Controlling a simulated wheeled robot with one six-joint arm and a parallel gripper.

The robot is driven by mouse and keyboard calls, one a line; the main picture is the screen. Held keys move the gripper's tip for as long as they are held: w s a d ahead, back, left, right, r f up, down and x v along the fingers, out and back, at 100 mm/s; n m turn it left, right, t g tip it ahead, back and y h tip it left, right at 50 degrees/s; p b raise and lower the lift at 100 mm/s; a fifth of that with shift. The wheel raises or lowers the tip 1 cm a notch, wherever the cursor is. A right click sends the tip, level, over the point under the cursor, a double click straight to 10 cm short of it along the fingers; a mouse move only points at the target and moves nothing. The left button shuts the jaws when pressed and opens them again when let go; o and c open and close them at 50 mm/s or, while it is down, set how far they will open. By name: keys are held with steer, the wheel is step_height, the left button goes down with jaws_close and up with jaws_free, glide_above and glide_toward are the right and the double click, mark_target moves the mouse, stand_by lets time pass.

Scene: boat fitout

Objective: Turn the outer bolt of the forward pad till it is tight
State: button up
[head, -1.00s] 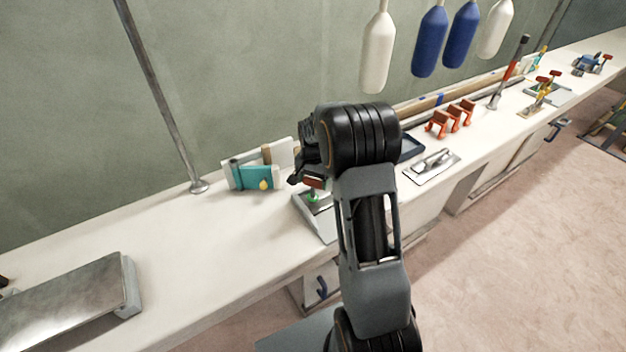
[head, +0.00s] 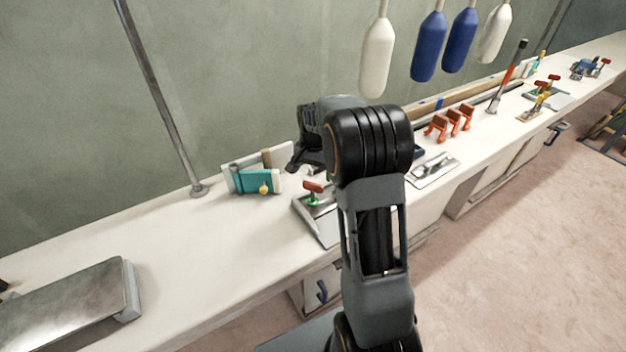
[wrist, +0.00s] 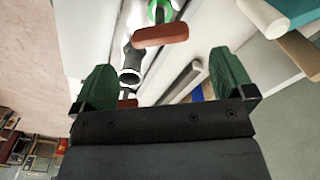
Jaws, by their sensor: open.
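A bolt with a red cross handle (head: 313,186) and a green ring at its foot stands on a grey metal pad (head: 318,226) on the bench. In the wrist view the red handle (wrist: 160,36) lies beyond the fingertips, near the top, with the green ring above it. A second, dark post with a pale ring (wrist: 130,75) shows between the fingers, with a bit of red below it; my arm mostly hides it in the head view. My gripper (wrist: 161,66) is open and empty, above the pad and apart from the red handle.
A teal and white block set (head: 258,180) stands behind the pad, by a metal pole (head: 160,105). A tray with metal parts (head: 433,168) and orange clamps (head: 450,122) lie to the right. White and blue fenders (head: 378,58) hang above. The bench at left is clear up to a metal box (head: 70,305).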

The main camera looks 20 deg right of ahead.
step_height(320, 180, up, 8)
stand_by(0.4)
stand_by(0.4)
steer(key=s+a+r+n+t+p, duration=0.1)
steer(key=s+a+n, duration=0.4)
steer(key=s, duration=0.6)
steer(key=s+a+r+n+t+p, duration=0.2)
steer(key=s+a+r+n+p, duration=0.2)
steer(key=s, duration=0.7)
steer(key=shift+a+r+n+t, duration=0.3)
steer(key=shift+a+n, duration=0.1)
steer(key=shift+a, duration=0.6)
steer(key=shift+c, duration=0.3)
